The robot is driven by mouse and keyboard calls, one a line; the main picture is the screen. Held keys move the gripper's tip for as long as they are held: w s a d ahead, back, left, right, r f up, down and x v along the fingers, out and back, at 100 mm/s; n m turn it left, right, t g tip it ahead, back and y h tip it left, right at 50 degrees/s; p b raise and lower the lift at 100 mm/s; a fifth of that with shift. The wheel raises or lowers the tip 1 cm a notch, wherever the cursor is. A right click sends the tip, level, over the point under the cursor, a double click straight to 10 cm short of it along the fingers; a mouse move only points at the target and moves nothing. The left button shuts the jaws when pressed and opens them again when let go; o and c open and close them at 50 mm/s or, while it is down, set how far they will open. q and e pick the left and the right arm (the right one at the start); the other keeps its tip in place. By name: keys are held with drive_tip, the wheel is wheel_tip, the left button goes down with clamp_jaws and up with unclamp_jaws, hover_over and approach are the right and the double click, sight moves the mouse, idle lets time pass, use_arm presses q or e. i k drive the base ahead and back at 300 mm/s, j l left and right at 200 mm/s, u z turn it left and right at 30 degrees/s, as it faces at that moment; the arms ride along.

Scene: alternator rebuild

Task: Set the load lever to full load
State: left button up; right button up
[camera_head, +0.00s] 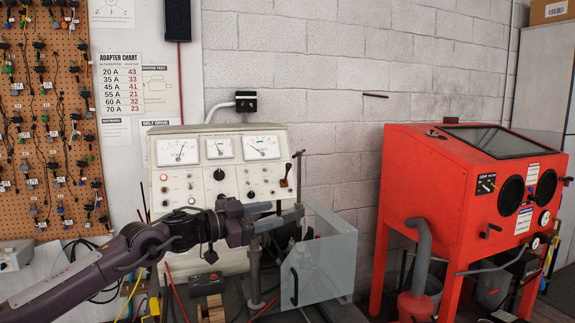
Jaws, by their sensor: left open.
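The test bench (222,151) is a cream cabinet with three dial gauges across its upper panel, standing against the wall. A small lever with a brown-red handle (285,174) sits at the right of the panel. A thin dark rod with a knob (298,156) rises at the bench's right edge. No label shows which of these is the load lever. My left gripper (286,213) is open, in front of and below the brown-red handle, apart from it in the picture. Its arm crosses the lower bench front and hides part of it. My right gripper is not in view.
A clear guard panel (319,262) with a dark handle stands just right of my left gripper. A grey post (254,275) rises below it. A red blasting cabinet (430,195) stands at the right. An adapter chart (121,83) and a pegboard (48,120) hang at the left.

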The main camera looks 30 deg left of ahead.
sight(289, 167)
drive_tip(key=i+j, duration=1.15)
drive_tip(key=i, duration=0.1)
